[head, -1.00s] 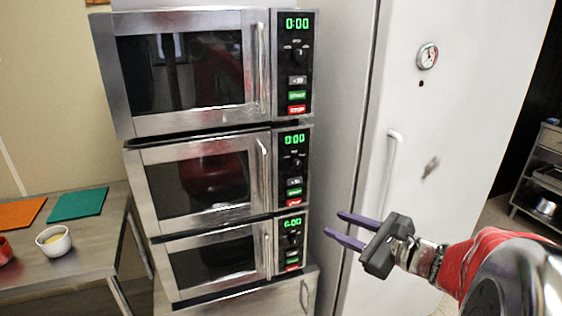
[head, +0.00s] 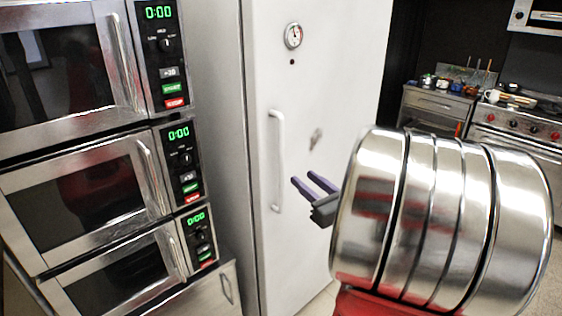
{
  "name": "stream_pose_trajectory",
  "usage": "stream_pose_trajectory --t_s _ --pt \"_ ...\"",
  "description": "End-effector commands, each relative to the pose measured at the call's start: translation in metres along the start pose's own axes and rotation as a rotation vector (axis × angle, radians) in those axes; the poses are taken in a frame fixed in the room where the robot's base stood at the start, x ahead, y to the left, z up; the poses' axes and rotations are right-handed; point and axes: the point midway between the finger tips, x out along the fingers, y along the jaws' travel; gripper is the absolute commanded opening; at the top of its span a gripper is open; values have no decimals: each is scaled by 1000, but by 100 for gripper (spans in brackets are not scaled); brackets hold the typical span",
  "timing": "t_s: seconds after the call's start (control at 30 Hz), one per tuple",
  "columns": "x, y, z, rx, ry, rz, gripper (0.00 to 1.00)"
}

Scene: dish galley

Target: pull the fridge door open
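The fridge is the tall white cabinet; its door (head: 338,80) is shut, with a round dial and a dark lock spot near the top. A white vertical bar handle (head: 277,160) runs along the door's left side. My gripper (head: 307,184) has two purple fingers, spread apart with nothing between them. It is to the right of the handle's lower half in the picture, pointing up and left. A gap shows between the fingertips and the handle; the depth between them is hard to tell. My large silver arm link hides the lower right part of the door.
Three stacked steel microwaves (head: 70,190) stand left of the fridge, on a steel cabinet (head: 228,288). At the right back are a steel counter (head: 434,103) with small items and a stove (head: 515,128). Some floor shows below the fridge.

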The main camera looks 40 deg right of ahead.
Motion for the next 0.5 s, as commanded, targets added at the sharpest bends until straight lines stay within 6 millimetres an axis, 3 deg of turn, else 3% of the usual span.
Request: stream_pose_trajectory --t_s 0.5 --pt "68 1 -1 0 1 3 33"
